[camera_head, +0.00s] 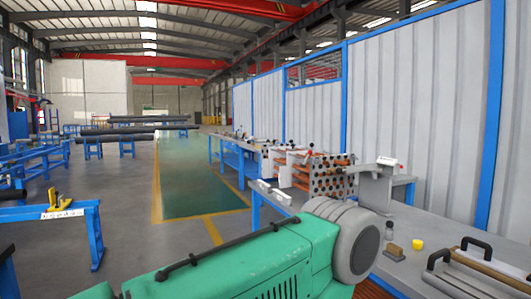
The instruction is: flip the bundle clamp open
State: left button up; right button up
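A bundle of copper-coloured tubes (291,178) runs through perforated plates on the workbench right of the middle. A grey upright fixture (376,188) with a pale, lever-like top piece (387,161) stands at the bundle's right end. This may be the bundle clamp, but I cannot tell for sure, nor whether it is open or shut. A large green body (240,258) with a grey, rounded flange-like end (357,245) fills the lower middle and hides part of the bench. Neither of my grippers is in view.
The grey bench (455,225) holds a yellow cup (417,243), a small brown block (394,251) and a tray with dark handles (470,265) at the right. A blue stand (90,225) with a yellow tool (57,200) is at left. The green floor lane (195,190) is clear.

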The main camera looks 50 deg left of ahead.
aim_at(310, 152)
jog(key=u, duration=1.35)
jog(key=z, duration=0.35)
jog(key=i+j+z, duration=0.35)
jog(key=z, duration=0.15)
jog(key=i+j+z, duration=0.3)
jog(key=j+z, duration=0.2)
jog(key=i+j, duration=0.15)
jog(key=j, duration=0.2)
jog(key=i+j+z, duration=0.1)
jog(key=j, duration=0.3)
jog(key=i+j+z, duration=0.1)
jog(key=i+j, duration=0.25)
jog(key=j, duration=0.4)
jog(key=i+j+z, duration=0.1)
jog(key=j, duration=0.3)
jog(key=i+j, duration=0.2)
jog(key=j, duration=0.2)
jog(key=i+j+z, duration=0.15)
jog(key=j, duration=0.25)
jog(key=i+j, duration=0.1)
jog(key=j, duration=0.35)
jog(key=i+j, duration=0.1)
jog(key=j, duration=0.4)
jog(key=i+j, duration=0.1)
jog(key=j, duration=0.35)
